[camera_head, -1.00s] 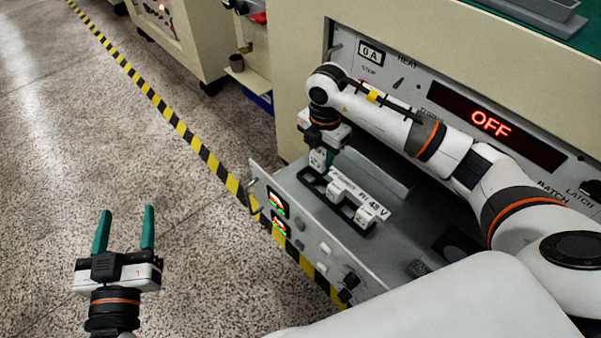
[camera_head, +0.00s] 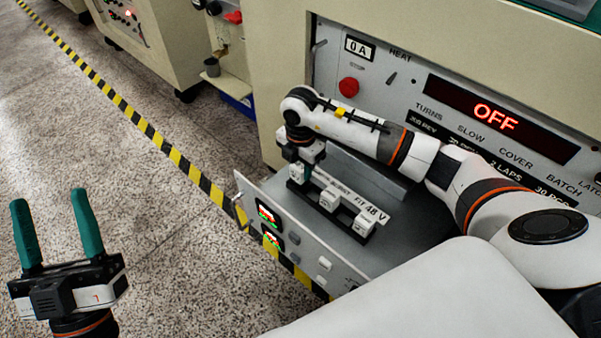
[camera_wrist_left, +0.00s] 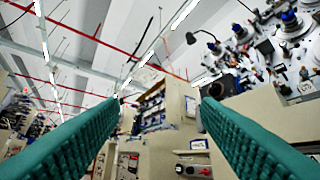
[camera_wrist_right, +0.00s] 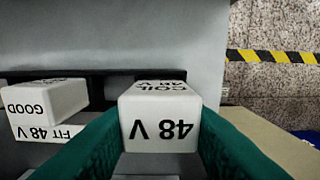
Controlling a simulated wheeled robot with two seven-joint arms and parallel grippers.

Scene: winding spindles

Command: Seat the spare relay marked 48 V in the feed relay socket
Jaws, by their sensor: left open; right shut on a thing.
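A white relay (camera_wrist_right: 158,118) marked 48 V, with COIL printed on its upper face, is between the teal fingers of my right gripper (camera_head: 298,162). In the head view the held relay (camera_head: 297,175) is at the far end of the black socket rack (camera_head: 312,197), low against it. I cannot tell whether it is fully seated. Two other white relays, a middle one (camera_head: 331,199) and a near one (camera_head: 363,223), stand in the rack. The middle one shows GOOD in the right wrist view (camera_wrist_right: 44,98). A white FIT 48 V label (camera_head: 372,209) lies beside the rack. My left gripper (camera_head: 52,200) is open and empty over the floor.
The rack sits on a pulled-out grey drawer (camera_head: 400,248) with gauges and knobs on its front panel (camera_head: 290,245). Behind it a cabinet panel has a red button (camera_head: 348,87) and a display (camera_head: 500,117) reading OFF. A yellow-black stripe (camera_head: 160,142) runs along the floor.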

